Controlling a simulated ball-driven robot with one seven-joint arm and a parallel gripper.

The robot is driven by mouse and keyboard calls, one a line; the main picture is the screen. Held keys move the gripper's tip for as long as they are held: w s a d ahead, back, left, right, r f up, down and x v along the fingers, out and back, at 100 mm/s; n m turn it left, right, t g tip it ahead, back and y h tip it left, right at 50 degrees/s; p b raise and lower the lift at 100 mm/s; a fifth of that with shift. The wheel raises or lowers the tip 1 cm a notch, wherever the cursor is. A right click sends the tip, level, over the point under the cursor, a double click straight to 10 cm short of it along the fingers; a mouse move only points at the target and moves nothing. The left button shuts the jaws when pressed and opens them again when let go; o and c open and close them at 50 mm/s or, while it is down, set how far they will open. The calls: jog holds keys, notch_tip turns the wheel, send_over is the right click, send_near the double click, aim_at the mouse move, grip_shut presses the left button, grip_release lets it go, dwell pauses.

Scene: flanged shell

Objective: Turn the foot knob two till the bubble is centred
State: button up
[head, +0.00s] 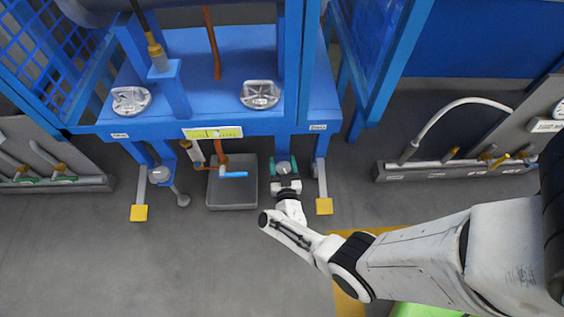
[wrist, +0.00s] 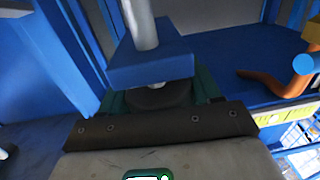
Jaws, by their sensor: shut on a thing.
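My gripper (head: 284,169) is at the right front foot of the blue bench, below its front edge. Its teal fingers are shut on a dark round foot knob (wrist: 160,97), one on each side, in the wrist view. A metal rod (wrist: 143,25) rises above the knob through a blue block (wrist: 150,64). The yellow-green level strip (head: 212,132) is on the bench's front edge, and part of it shows in the wrist view (wrist: 268,118). The bubble is too small to place. The small labels cannot be read. Another foot knob (head: 160,175) is at the left.
Yellow-ended feet (head: 139,212) stick out in front. Grey panels with hoses and valves (head: 455,170) stand at the right. The front floor is open.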

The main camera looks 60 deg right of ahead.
jog(key=shift+m+g+h, duration=0.4)
jog(key=shift+g, duration=0.1)
jog(key=o, duration=1)
jog(key=shift+c, duration=0.2)
jog(key=p+v, duration=0.3)
jog(key=v, duration=0.8)
jog(key=shift+p, duration=0.35)
